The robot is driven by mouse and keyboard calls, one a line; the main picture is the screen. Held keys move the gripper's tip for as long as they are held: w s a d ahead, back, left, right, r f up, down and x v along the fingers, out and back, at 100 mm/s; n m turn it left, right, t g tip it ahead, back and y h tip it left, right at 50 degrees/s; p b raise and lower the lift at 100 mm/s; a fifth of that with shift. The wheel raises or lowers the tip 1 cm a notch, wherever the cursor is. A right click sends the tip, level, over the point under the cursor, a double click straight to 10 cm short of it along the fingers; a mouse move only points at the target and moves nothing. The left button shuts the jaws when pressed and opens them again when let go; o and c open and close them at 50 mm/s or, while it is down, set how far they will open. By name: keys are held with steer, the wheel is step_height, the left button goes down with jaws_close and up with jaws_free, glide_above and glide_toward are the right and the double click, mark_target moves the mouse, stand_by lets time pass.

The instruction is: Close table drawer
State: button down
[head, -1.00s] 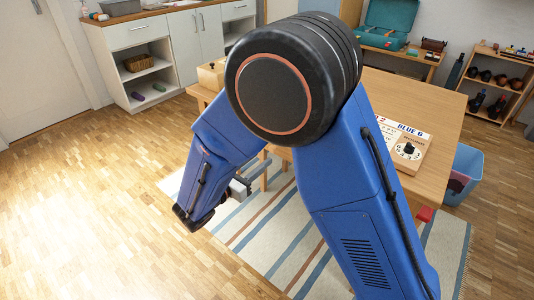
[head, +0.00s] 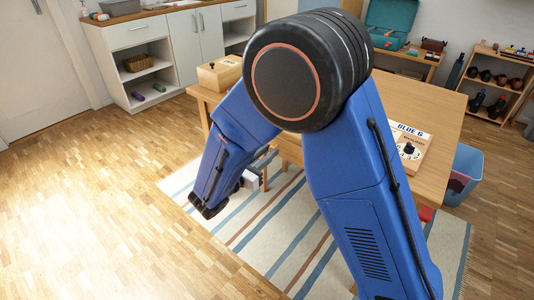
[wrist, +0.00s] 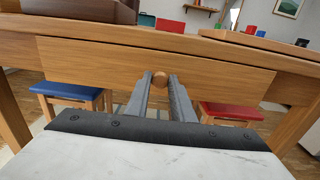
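The wooden drawer front (wrist: 100,62), with a round wooden knob (wrist: 160,79), spans the middle of the wrist view under the table's edge. My gripper (wrist: 160,78) points at it with its two grey fingers apart, one on each side of the knob. I cannot tell whether the fingers touch the knob. How far the drawer stands out from the table (head: 440,95) is not clear. In the head view my blue arm hides most of the drawer, and the gripper shows only in part beside the table's near side.
A blue stool (wrist: 68,90) and a red stool (wrist: 230,111) stand beyond the drawer, under the table. A wooden box (head: 219,74) and a game board (head: 411,145) lie on the tabletop. A blue bin (head: 464,170) is at the right. The floor at the left is clear.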

mark_target(271, 150)
steer(key=shift+x, duration=2.15)
steer(key=c, duration=1.6)
jaws_free()
steer(key=shift+w+d, duration=0.1)
steer(key=shift+o, duration=0.2)
steer(key=v, duration=1.7)
